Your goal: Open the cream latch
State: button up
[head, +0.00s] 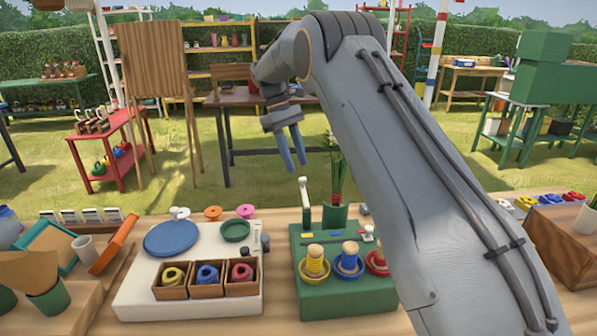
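A green box (345,292) stands on the wooden table in front of me. An upright cream lever (304,192) rises at its back left corner; it may be the cream latch, but I cannot tell for sure. A small pale piece with a red part (367,233) sits at the back right of the box top, partly close behind my arm. My gripper (295,164) hangs in the air above and behind the box, fingers pointing down. Its two fingers are a little apart with nothing between them. It touches nothing that I can see. My arm hides the right side of the box.
Yellow, blue and red dishes with stacked rings (348,262) sit on the green box. A white board (128,300) with a blue disc (171,238) and wooden ring boxes stands left. A potted plant (335,212) is behind the green box. A wooden crate (560,245) is at right.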

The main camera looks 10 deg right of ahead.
jog(key=v, duration=0.3)
jog(key=shift+w+r+b, duration=0.1)
jog(key=shift+r+b, duration=0.15)
jog(key=shift+b, duration=0.05)
